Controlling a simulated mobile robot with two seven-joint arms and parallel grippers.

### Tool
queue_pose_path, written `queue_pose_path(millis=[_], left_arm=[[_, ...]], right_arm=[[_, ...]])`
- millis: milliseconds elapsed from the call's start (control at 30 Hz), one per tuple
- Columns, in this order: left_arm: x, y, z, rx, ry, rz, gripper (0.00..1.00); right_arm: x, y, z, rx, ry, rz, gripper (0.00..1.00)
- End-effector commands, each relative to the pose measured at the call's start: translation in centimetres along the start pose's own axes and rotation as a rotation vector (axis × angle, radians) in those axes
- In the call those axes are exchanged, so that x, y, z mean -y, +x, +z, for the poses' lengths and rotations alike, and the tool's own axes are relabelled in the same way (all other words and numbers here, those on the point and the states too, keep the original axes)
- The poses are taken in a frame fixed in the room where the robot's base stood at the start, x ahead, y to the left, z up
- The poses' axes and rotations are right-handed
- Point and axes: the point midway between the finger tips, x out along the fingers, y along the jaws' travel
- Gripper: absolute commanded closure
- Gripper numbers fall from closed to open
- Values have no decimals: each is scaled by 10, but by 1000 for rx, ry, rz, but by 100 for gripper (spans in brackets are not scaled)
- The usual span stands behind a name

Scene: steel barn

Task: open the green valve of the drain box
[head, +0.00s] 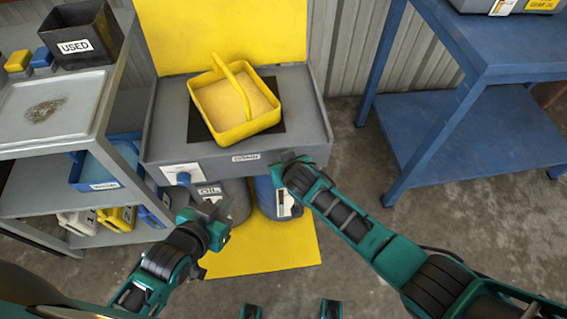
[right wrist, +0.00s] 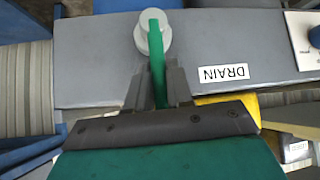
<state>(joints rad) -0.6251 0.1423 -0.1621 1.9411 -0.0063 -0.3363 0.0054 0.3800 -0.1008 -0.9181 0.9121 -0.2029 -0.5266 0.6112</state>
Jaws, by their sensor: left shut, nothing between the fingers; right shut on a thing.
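The drain box (head: 165,130) is a grey bench-like box with a DRAIN label on its front; that front also shows, upside down, in the right wrist view (right wrist: 90,60). The green valve (right wrist: 156,45) is a green lever on a round pale grey hub. In the right wrist view, my right gripper (right wrist: 158,85) is shut on the lever, which runs straight from the hub down between the fingers. In the head view, my right gripper (head: 288,163) is at the box's front right and hides the valve. My left gripper (head: 203,212) is shut and empty, below the box's front left.
A yellow basket (head: 243,130) with a handle sits on the box. A blue knob (head: 183,178) is on its front left. Drums, one labelled OIL (head: 238,200), stand below. A grey shelf (head: 60,140) is left; a blue table (head: 440,140) is right, with open floor before it.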

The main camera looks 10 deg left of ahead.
Motion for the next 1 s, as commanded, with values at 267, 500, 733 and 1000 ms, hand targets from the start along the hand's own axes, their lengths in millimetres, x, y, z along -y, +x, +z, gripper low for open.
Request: queue_pose_path(millis=[267, 500, 733, 1000], left_arm=[[0, 0, 0, 0, 0, 0, 100], [0, 0, 0, 0, 0, 1, 100], [0, -5, -8, 0, 0, 1, 100], [0, -17, -25, 0, 0, 1, 100]], right_arm=[[2, 0, 0, -1, -1, -3, 62], [1, 0, 0, -1, 0, -2, 59], [1, -15, -2, -1, 2, -3, 59], [1, -58, -2, -1, 1, -3, 59]])
